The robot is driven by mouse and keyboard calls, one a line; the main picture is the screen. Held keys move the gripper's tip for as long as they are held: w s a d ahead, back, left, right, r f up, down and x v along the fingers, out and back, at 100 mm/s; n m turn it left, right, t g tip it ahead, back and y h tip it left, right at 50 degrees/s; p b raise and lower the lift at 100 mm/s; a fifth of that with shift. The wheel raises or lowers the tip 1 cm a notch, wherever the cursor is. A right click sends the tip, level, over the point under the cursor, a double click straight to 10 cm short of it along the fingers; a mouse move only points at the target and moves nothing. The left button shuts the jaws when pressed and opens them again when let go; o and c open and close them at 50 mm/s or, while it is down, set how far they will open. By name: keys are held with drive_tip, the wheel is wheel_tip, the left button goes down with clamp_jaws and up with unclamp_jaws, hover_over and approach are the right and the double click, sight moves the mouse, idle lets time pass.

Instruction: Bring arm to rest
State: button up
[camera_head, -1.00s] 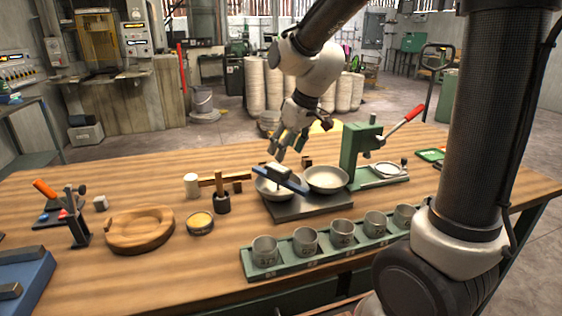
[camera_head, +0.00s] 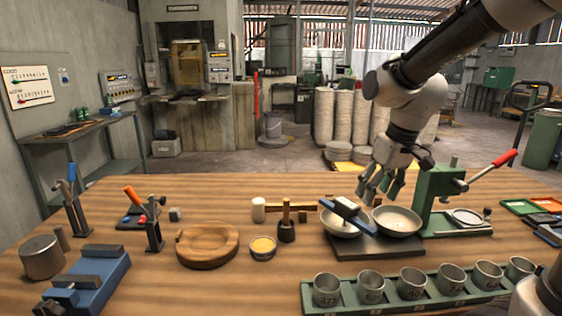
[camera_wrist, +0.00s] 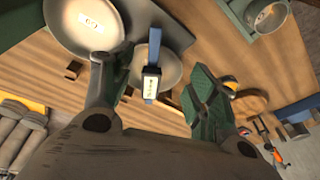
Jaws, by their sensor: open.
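My gripper (camera_head: 380,184) is above the workbench (camera_head: 120,215), just behind two metal bowls in the head view. Its fingers stand apart with nothing between them; in the wrist view the open fingers (camera_wrist: 158,90) frame part of the left bowl. The left bowl (camera_head: 335,226) and the right bowl (camera_head: 398,220) sit on a dark base plate (camera_head: 370,247). A blue-handled tool (camera_head: 350,212) with a pale block lies across the left bowl. The tool also shows in the wrist view (camera_wrist: 152,72), between the fingers. My gripper appears clear of the bowls.
A green lever press (camera_head: 440,205) with a red handle stands right of the bowls. A green rack (camera_head: 425,285) of several metal cups runs along the front.

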drive_tip(key=s+d+r+m+t, duration=0.1)
drive_tip(key=s+d+r+m, duration=0.1)
drive_tip(key=s+d, duration=0.3)
drive_tip(key=s+d+r+m+t+h, duration=0.1)
drive_tip(key=s+d, duration=0.4)
drive_tip(key=s, duration=0.7)
drive_tip(key=shift+s+d+r+m+h, duration=0.35)
drive_tip(key=shift+r+m, duration=0.25)
drive_tip(key=shift+r, duration=0.2)
